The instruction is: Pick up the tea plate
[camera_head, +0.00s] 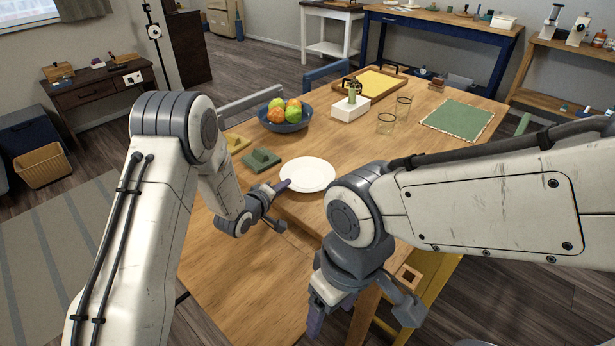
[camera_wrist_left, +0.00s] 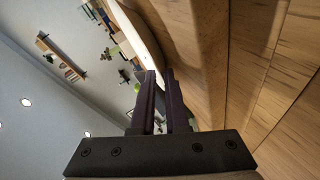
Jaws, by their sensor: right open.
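The tea plate (camera_head: 308,174) is white and round and lies about level at the near part of the wooden table. My left gripper (camera_head: 283,187) is at the plate's left rim. In the left wrist view its two dark fingers (camera_wrist_left: 161,72) stand close together with a narrow gap, and the pale plate rim (camera_wrist_left: 141,32) runs in between their tips, so it looks shut on the rim. I cannot tell whether the plate is clear of the tabletop. My right gripper (camera_head: 316,318) is open and empty, low over the near side of the table, partly hidden by its own wrist.
The table's front left is bare.

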